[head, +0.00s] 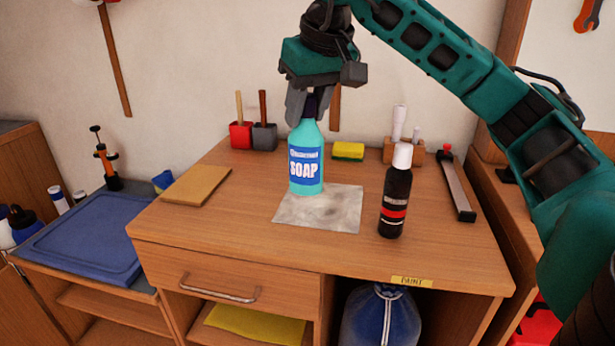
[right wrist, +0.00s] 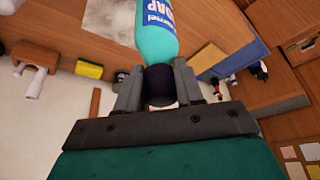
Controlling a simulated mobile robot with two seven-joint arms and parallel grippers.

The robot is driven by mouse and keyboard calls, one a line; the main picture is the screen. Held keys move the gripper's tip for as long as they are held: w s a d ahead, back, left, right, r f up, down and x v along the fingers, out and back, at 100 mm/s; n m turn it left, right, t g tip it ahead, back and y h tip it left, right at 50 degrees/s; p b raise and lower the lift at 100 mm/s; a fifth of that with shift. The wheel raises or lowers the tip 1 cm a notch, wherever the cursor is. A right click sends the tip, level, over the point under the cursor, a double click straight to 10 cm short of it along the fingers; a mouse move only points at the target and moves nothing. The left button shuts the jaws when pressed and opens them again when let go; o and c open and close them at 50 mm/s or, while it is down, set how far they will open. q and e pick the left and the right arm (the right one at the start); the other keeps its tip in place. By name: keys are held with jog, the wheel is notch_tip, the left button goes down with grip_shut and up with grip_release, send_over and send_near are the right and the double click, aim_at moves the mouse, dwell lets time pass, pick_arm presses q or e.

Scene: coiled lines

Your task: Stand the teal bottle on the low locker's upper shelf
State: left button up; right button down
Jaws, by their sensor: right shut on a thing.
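The teal bottle (head: 306,172), with a blue SOAP label and a dark cap, is upright over the wooden desk at the back edge of a grey cloth (head: 325,212). I cannot tell whether its base touches the desk. My right gripper (head: 308,104) comes from above and is shut on the bottle's dark cap. In the right wrist view the fingers (right wrist: 158,88) close around the cap, with the teal body (right wrist: 156,38) beyond. A low unit with open shelves (head: 105,300) stands at the left; I cannot tell if it is the low locker. My left gripper is out of view.
A black bottle (head: 396,195) stands to the right on the desk (head: 245,225). A yellow sponge (head: 348,151), tool cups (head: 264,136) and a brown board (head: 196,185) lie around. A blue tray (head: 85,238) covers the left unit's top; an orange-black tool (head: 106,160) stands behind it.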

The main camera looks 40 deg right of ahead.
aim_at(307, 166)
notch_tip(307, 166, down, 10)
jog(key=shift+f+b, duration=0.1)
jog(key=shift+b, duration=0.7)
jog(key=shift+f, duration=0.2)
jog(key=c, duration=0.7)
grip_release()
jog(key=shift+r, duration=0.1)
